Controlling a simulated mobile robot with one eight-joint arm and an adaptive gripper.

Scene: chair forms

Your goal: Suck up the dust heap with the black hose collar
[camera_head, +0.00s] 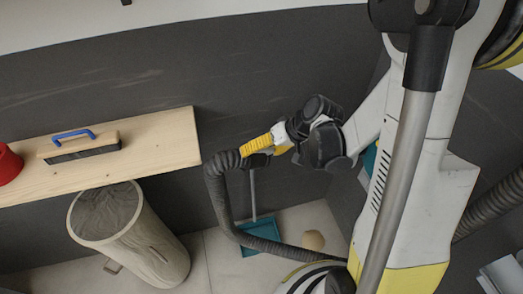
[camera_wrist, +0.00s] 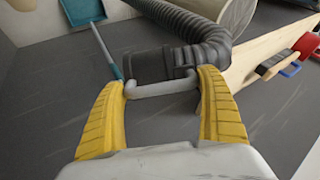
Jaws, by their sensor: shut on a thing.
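My gripper (camera_head: 250,147) has yellow ribbed fingers and is raised in front of the dark wall. In the wrist view, my gripper (camera_wrist: 163,80) is shut on the grey handle (camera_wrist: 160,89) of the black hose collar (camera_wrist: 146,65), one finger at each end. The collar's ribbed hose (camera_head: 215,190) bends down and runs right along the floor towards my base; it also curves away in the wrist view (camera_wrist: 195,30). The collar's mouth is not clearly visible.
A teal dustpan (camera_head: 262,232) with a long upright handle is on the floor beside the hose. A wooden shelf (camera_head: 165,140) at left bears a blue-handled brush (camera_head: 85,147) and a red object (camera_head: 8,165). A beige bin (camera_head: 150,245) leans below it.

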